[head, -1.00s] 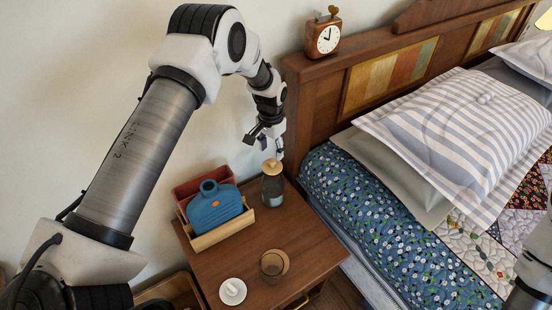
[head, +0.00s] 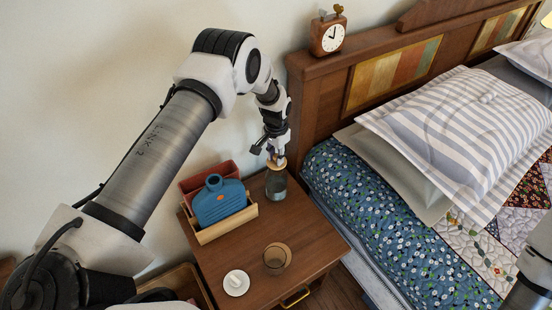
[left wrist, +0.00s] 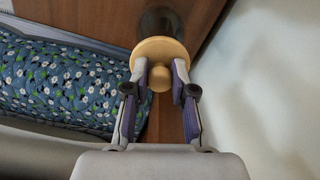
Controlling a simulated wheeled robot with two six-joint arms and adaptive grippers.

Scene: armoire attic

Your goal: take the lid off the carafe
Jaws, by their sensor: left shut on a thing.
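The glass carafe (head: 276,187) stands on the nightstand near its back right corner, by the headboard. Its round wooden lid (left wrist: 160,48) sits at the carafe's mouth; whether a small gap lies between them I cannot tell. My left gripper (head: 277,159) reaches down from above onto the lid. In the left wrist view its two fingers close on the lid's round knob (left wrist: 160,78), one on each side. Part of the lid is hidden behind the fingers in the head view. My right gripper is not in view; only part of that arm shows at the right edge.
A wooden holder (head: 228,226) with a blue bottle (head: 218,202) stands left of the carafe. A brown glass (head: 277,259) and a white saucer (head: 237,289) are at the nightstand's front. The headboard (head: 308,100) and bed (head: 400,225) are close on the right.

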